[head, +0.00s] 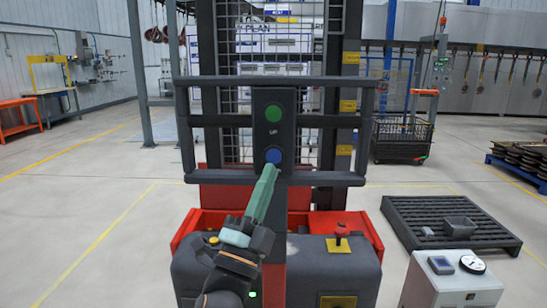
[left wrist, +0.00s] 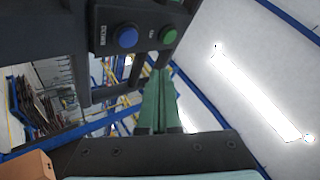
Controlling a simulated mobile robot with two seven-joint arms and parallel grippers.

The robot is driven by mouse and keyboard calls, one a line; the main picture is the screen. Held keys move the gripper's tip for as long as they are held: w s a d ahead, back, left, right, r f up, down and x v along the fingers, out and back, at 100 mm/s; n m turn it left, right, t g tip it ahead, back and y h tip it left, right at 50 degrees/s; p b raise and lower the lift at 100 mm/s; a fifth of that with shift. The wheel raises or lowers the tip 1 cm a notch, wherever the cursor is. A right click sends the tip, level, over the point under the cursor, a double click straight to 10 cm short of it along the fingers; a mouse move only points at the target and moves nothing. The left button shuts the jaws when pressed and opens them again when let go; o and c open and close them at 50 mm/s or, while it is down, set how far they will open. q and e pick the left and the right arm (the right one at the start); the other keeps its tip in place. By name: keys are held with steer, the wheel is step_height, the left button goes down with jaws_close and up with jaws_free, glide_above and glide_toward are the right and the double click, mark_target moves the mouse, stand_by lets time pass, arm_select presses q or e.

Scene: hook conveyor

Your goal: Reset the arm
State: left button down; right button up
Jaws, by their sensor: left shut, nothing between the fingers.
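My left gripper (head: 271,172) reaches up from below in the head view, its green fingers shut with nothing between them. Its tips are at or just below the blue button (head: 273,156) on the dark control post; I cannot tell if they touch it. A green button (head: 273,113) is higher on the same post. In the left wrist view the shut fingers (left wrist: 160,78) point up the picture, to the right of and below the blue button (left wrist: 127,37), with the green button (left wrist: 168,35) above them. My right gripper is not in view.
The post stands on a red and black lift truck with a dark guard rail (head: 220,120) and a red knob (head: 342,230). A black pallet (head: 405,215) and a grey box with a gauge (head: 440,285) stand right. Open floor (head: 90,200) lies left.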

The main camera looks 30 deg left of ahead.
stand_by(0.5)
arm_select(q)
steer(key=d+f+n+g+h+p, duration=0.1)
steer(key=d+f+n+g+h, duration=0.2)
steer(key=f, duration=1.1)
steer(key=d+f+n+g+h+p, duration=0.1)
steer(key=d+f+n+g+p, duration=0.15)
steer(key=f+g, duration=0.75)
steer(key=s+d+f+n+g+h, duration=0.1)
steer(key=s+d+f+n+g, duration=0.1)
steer(key=s+f, duration=0.6)
steer(key=s+d+f+n+g+h+p, duration=0.1)
steer(key=s+d+f+n, duration=0.3)
steer(key=s+f, duration=0.5)
step_height(320, 180, down, 8)
steer(key=shift+s+d+f+g, duration=0.15)
steer(key=shift+s+d+g, duration=0.15)
steer(key=shift+d+g, duration=0.1)
